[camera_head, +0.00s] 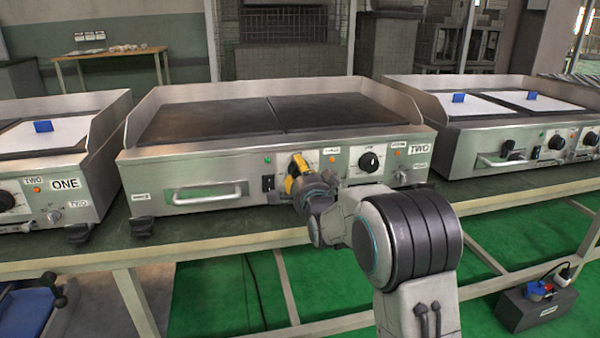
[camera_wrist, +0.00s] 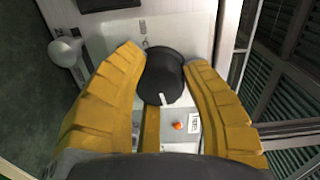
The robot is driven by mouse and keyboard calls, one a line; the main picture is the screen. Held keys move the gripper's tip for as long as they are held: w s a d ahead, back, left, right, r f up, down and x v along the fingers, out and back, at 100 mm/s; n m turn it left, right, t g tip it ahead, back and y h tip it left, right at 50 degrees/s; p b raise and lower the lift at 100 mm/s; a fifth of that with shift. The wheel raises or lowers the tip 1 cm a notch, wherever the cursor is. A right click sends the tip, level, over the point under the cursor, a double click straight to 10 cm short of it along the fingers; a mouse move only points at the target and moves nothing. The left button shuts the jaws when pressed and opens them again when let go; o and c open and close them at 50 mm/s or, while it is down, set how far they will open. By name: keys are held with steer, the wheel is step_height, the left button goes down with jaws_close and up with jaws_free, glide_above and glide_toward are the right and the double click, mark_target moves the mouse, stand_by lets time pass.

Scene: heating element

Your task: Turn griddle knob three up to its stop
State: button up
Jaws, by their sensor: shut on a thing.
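The middle griddle (camera_head: 160,165), labelled TWO, has two knobs on its front. My gripper (camera_head: 296,176) is at its left knob, with yellow fingers that hide most of that knob in the head view. A white pointer mark shows on the knob's lower edge. The right knob (camera_head: 369,162) is black on a white dial and is free. I cannot read which knob is numbered three.
An orange lamp (camera_wrist: 178,126) is beside the held knob. A bar handle (camera_head: 207,193) and black switch (camera_head: 268,183) lie to its left. Other griddles stand at left (camera_head: 60,185) and right (camera_head: 470,155). The green table (camera_head: 90,240) runs beneath them.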

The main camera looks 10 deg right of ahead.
steer(key=m, duration=0.4)
steer(key=shift+r+m, duration=0.1)
steer(key=shift+m, duration=0.3)
steer(key=m, duration=0.9)
steer(key=shift+m, duration=1.7)
steer(key=o, duration=1.2)
steer(key=shift+o, duration=0.2)
